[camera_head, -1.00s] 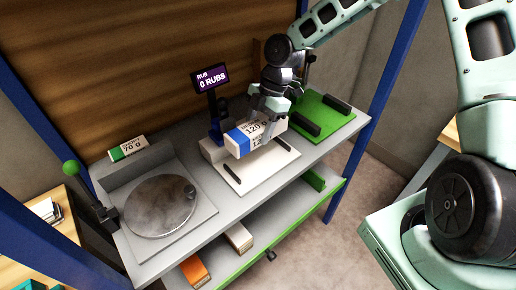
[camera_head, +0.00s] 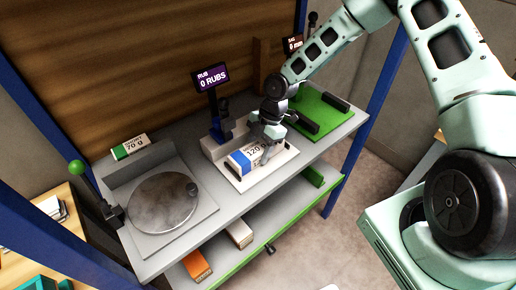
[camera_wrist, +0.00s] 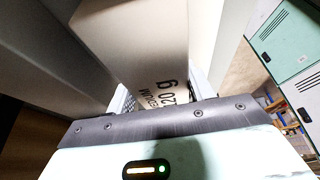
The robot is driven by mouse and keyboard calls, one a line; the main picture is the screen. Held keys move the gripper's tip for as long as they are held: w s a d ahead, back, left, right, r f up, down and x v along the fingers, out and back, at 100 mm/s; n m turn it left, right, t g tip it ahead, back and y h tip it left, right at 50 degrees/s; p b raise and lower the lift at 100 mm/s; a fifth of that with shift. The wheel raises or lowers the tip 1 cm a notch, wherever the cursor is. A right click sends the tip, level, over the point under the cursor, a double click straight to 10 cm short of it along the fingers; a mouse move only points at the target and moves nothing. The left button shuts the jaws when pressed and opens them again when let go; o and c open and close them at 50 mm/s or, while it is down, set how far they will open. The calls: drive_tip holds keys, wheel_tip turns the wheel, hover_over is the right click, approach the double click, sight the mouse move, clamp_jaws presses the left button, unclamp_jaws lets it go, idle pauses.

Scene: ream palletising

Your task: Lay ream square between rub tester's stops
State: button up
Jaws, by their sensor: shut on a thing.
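The ream (camera_head: 243,161), white with a blue end and "120 g" printed on it, is down at the rub tester's white bed (camera_head: 263,180). My gripper (camera_head: 268,150) is shut on the ream from above, near its right part. In the wrist view the ream (camera_wrist: 160,50) sits between the fingers. A dark stop (camera_head: 232,172) shows at the ream's front left; the far stop is hidden by the ream and gripper. I cannot tell whether the ream touches the bed or lies exactly square. The tester's display (camera_head: 210,78) reads "RUB 0 RUBS".
A green board (camera_head: 322,118) with dark bars is to the right. A round metal plate (camera_head: 160,200) with a green-knobbed lever (camera_head: 76,168) is to the left. A 70 g ream (camera_head: 130,146) lies behind it. Blue posts (camera_head: 360,150) flank the bench.

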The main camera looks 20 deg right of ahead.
drive_tip(key=o, duration=1.3)
drive_tip(key=shift+o, duration=0.2)
drive_tip(key=b+v, duration=0.3)
drive_tip(key=v, duration=0.9)
